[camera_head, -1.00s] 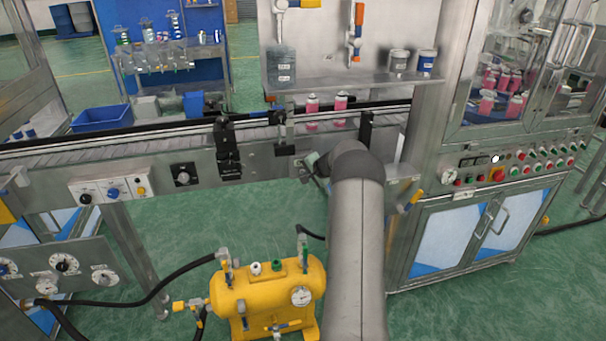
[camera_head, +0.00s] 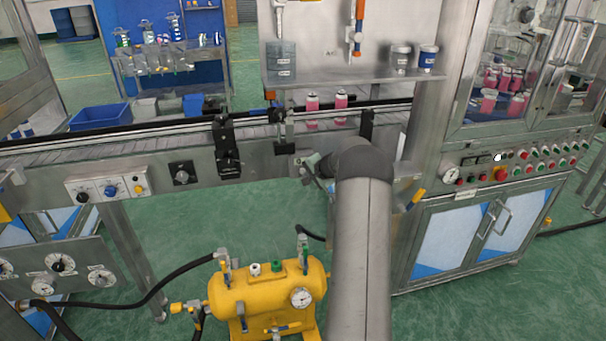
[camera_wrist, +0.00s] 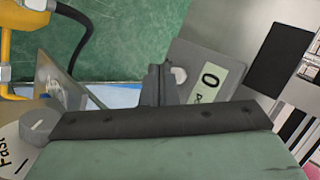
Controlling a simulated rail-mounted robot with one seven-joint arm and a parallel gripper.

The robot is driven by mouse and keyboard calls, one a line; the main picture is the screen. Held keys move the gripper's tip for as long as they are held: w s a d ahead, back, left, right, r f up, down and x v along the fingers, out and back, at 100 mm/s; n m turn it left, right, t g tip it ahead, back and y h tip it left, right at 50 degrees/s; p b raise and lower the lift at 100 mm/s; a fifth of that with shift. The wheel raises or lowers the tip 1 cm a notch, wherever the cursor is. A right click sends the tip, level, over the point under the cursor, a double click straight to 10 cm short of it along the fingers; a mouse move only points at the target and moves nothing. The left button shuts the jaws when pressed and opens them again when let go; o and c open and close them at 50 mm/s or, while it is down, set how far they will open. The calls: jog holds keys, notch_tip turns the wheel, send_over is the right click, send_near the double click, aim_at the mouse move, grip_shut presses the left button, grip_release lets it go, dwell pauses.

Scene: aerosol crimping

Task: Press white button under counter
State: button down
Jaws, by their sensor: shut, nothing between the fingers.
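A small round whitish button (camera_wrist: 180,76) shows in the wrist view on a grey plate, beside a pale label (camera_wrist: 208,84) with a large "0". My gripper (camera_wrist: 160,70) is shut and empty. Its fingertips are right beside the button and cover part of its left side; I cannot tell whether they touch it. In the head view my arm hides most of the gripper and this button, below the conveyor's front edge.
The conveyor (camera_head: 60,158) runs across, with black clamps (camera_head: 227,150) on its front. A yellow tank (camera_head: 265,295) with hoses stands on the floor below. A cabinet (camera_head: 480,235) with a row of buttons stands right.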

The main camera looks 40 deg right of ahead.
jog(key=s+b, duration=0.1)
jog(key=s+a+b, duration=0.1)
jog(key=s+b, duration=0.2)
jog(key=shift+s+a+b, duration=0.25)
jog(key=shift+a+b, duration=0.15)
dwell(0.6)
jog(key=s+a+r+n+g+y+p, duration=0.1)
jog(key=s+a+r+n+g, duration=0.2)
jog(key=a, duration=0.7)
jog(key=s+a+r+n+y+p, duration=0.1)
jog(key=s+a+r+n+p, duration=0.2)
jog(key=a, duration=0.7)
jog(key=s+a+r+n+g+y, duration=0.15)
jog(key=s+a+r, duration=0.3)
jog(key=a, duration=0.55)
jog(key=s+a+r+n+g+h+p, duration=0.1)
jog(key=s+a+n, duration=0.3)
jog(key=s, duration=0.9)
jog(key=s+a+r+n+g+h+p, duration=0.1)
jog(key=s+a, duration=0.6)
jog(key=s, duration=0.7)
jog(key=n+g+h+p, duration=0.1)
jog(key=n+g+p, duration=0.1)
jog(key=n+g, duration=0.1)
jog(key=shift+n+h, duration=0.25)
